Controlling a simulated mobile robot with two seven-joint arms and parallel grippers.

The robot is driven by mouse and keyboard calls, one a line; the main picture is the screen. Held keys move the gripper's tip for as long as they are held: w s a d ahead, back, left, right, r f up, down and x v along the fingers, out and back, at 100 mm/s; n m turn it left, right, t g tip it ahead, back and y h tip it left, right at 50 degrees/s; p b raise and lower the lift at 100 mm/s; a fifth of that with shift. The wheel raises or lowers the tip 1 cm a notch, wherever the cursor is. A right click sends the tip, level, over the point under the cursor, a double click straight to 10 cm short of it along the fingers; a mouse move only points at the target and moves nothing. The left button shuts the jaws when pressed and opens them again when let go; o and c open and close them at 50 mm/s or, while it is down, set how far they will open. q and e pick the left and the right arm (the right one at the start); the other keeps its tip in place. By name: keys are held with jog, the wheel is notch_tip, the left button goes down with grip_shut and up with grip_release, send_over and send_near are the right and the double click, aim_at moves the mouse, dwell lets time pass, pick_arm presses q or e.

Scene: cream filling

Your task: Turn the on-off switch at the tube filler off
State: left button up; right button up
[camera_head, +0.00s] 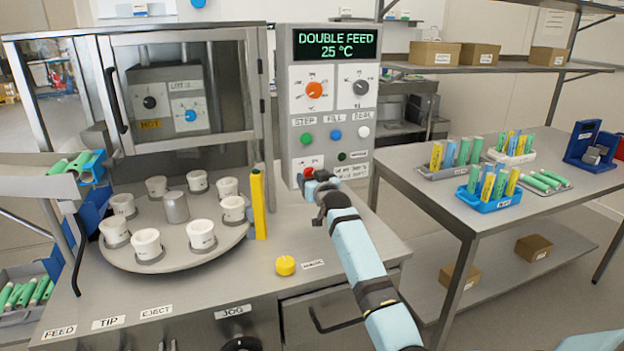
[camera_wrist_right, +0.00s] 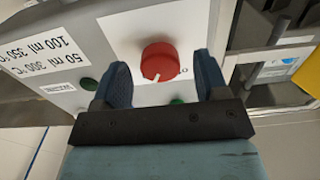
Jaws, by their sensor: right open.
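The tube filler's control panel (camera_head: 334,110) stands at the centre of the head view, its display reading "DOUBLE FEED 25 °C". Low on it is a red rotary switch (camera_head: 307,171) on a white plate, partly hidden by my right gripper (camera_head: 320,183). In the right wrist view the red switch (camera_wrist_right: 159,62) has a white pointer mark and lies just beyond the gap between the two blue fingers of my right gripper (camera_wrist_right: 161,78). These fingers are apart, with nothing held. Whether they touch the switch cannot be told. My left gripper is not in view.
An orange dial (camera_head: 314,90), a grey dial (camera_head: 360,87) and coloured buttons (camera_head: 335,134) sit higher on the panel. A round turntable (camera_head: 180,250) with white cups, a yellow post (camera_head: 259,205) and a yellow knob (camera_head: 285,265) are left of my right arm. A side table (camera_head: 420,165) holds tubes.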

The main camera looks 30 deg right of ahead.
jog(key=shift+w+d, duration=0.1)
jog(key=shift+w, duration=0.3)
jog(key=shift+c, duration=0.4)
jog(key=c, duration=0.8)
jog(key=shift+c, duration=0.2)
